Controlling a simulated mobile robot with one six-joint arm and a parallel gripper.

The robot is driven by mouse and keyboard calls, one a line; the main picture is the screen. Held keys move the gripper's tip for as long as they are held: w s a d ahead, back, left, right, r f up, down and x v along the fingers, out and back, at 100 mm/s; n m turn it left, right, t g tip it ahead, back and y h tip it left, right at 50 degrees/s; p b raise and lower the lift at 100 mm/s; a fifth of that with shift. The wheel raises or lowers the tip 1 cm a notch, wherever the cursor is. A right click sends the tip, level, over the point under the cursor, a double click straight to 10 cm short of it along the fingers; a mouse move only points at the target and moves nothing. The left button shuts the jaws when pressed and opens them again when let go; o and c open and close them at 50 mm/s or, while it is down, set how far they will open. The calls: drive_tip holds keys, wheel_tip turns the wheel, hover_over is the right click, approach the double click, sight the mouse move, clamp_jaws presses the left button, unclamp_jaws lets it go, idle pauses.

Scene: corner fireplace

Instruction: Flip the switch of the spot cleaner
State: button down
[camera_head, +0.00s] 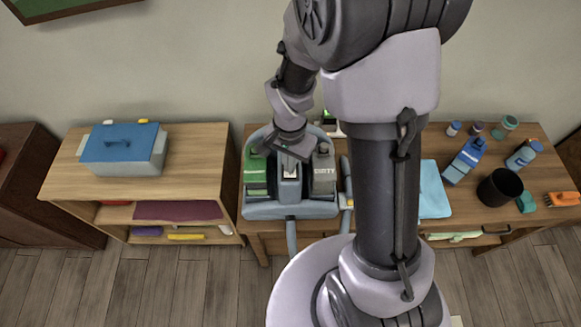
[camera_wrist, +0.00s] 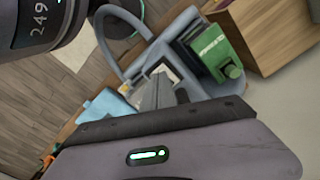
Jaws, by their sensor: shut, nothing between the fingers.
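The spot cleaner (camera_head: 262,210) is a grey-blue machine with a green tank (camera_head: 256,170) on its left and a grey tank marked DIRTY (camera_head: 323,170) on its right. It stands on the left part of the wooden table. A small pale panel (camera_head: 290,171) shows on its middle column; the switch itself is too small to tell apart. My gripper (camera_head: 289,157) is shut and empty, just over or at the top of that column. In the wrist view, my fingers (camera_wrist: 165,95) partly cover the middle column, beside the green tank (camera_wrist: 215,52). Contact cannot be told.
A blue cloth (camera_head: 433,190), blue bottle (camera_head: 464,160), black mug (camera_head: 500,187) and orange brush (camera_head: 563,199) lie to the right on the table. A lower wooden shelf unit (camera_head: 195,150) with a blue-lidded box (camera_head: 120,145) stands left. The wall is close behind.

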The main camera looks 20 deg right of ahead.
drive_tip(key=shift+f+b, duration=0.9)
drive_tip(key=shift+f, duration=0.05)
idle(0.5)
drive_tip(key=shift+r, duration=0.15)
wheel_tip(320, 180, up, 7)
drive_tip(key=p, duration=0.5)
